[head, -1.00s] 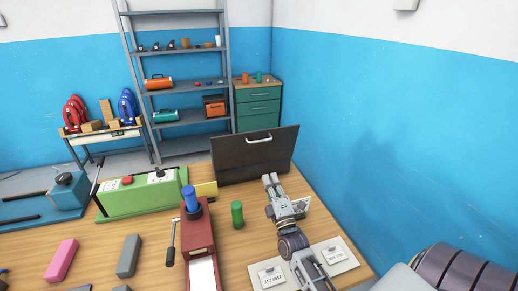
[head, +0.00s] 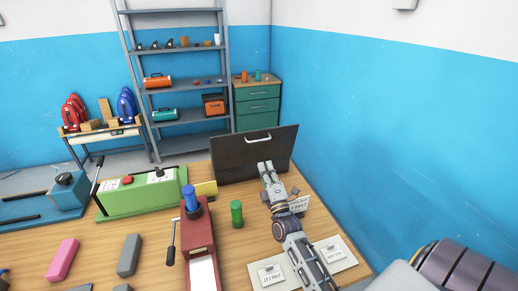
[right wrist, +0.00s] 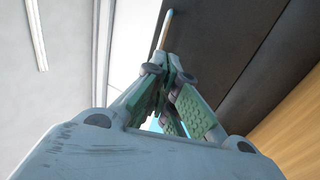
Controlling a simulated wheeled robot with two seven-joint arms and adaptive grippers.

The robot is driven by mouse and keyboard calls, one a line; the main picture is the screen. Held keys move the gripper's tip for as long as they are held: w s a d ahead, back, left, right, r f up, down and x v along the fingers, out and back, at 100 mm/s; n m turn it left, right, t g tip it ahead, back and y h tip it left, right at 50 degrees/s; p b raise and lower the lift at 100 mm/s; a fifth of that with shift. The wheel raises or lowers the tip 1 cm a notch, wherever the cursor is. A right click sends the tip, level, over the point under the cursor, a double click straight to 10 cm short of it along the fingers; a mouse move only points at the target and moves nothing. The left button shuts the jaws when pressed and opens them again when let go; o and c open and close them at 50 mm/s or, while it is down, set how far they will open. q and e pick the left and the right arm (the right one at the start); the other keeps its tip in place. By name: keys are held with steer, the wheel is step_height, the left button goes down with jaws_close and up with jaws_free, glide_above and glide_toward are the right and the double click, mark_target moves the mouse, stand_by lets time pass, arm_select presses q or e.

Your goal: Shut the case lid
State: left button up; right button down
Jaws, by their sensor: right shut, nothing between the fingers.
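The dark case lid (head: 232,160) stands raised, tilted near upright, at the back of the wooden table, with a pale handle (head: 259,139) near its top edge. The case's lower part cannot be made out. My right gripper (head: 265,166) is shut and empty, in front of the lid's lower middle in the head view. In the right wrist view its green-padded fingers (right wrist: 165,85) are together, with the dark lid (right wrist: 225,40) beyond and to the right. I cannot tell whether they touch it. My left gripper is not in view.
A green machine (head: 145,194) stands left of the lid. A red press (head: 199,235) and a green cylinder (head: 237,214) stand left of my right arm. Pale labelled plates (head: 267,275) lie under the arm. The blue wall (head: 400,150) is to the right.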

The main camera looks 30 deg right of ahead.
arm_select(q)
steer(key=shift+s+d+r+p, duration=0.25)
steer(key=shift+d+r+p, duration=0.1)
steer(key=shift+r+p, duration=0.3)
arm_select(e)
steer(key=x, duration=0.9)
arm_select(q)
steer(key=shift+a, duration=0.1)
arm_select(e)
steer(key=shift+w, duration=0.1)
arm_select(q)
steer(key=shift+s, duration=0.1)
arm_select(e)
steer(key=shift+w+r, duration=0.15)
